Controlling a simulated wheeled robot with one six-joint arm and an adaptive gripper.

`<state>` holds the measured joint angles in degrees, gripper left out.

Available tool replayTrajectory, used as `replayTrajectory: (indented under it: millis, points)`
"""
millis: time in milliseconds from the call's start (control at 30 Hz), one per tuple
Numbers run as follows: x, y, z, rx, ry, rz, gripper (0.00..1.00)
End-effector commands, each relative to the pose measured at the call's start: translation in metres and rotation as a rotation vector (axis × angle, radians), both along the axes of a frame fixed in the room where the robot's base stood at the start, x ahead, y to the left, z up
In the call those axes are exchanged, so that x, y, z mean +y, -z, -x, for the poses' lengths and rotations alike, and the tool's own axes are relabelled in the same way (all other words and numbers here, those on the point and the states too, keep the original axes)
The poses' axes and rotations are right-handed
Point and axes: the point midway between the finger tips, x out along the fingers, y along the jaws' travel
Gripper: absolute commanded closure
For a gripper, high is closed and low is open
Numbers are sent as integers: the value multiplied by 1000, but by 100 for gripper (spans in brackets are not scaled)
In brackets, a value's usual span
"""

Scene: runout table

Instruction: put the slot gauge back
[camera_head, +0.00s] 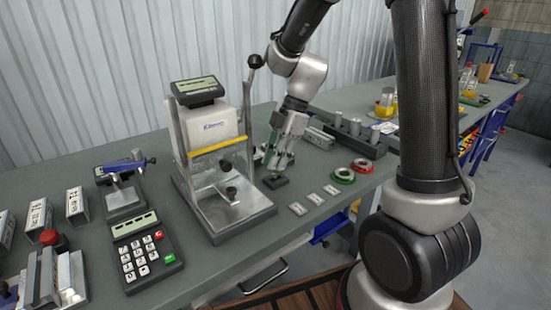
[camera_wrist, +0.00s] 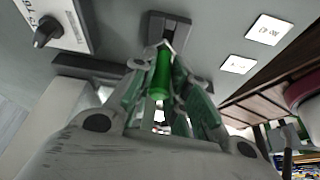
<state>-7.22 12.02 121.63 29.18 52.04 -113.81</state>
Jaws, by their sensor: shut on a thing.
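My gripper (camera_head: 283,165) is shut on a green-handled piece that I take to be the slot gauge; its green handle (camera_wrist: 160,75) lies between the fingers in the wrist view. In the head view the fingers hide most of it. A small dark block (camera_head: 276,181) sits on the table just below my fingertips. I cannot tell whether the held piece touches the block.
A tester with a lever and display (camera_head: 215,130) stands close on the left. White label cards (camera_head: 315,198) lie in front, near the table's front edge. Green (camera_head: 343,176) and red (camera_head: 363,166) rings lie to the right. A grey rack with cylinders (camera_head: 350,133) is behind them.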

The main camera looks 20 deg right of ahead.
Motion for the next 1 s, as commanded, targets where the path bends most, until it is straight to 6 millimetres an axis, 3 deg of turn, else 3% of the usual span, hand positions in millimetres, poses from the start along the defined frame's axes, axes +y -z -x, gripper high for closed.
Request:
replayTrajectory:
  millis: [300,333,433,467,767,1000]
  points:
    - [0,8,0,1,1,-1,100]
    - [0,8,0,1,1,-1,82]
    - [0,8,0,1,1,0,63]
    - [0,8,0,1,1,0,62]
    - [0,7,0,0,0,0,62]
    - [-10,-25,-3,-5,2,-1,62]
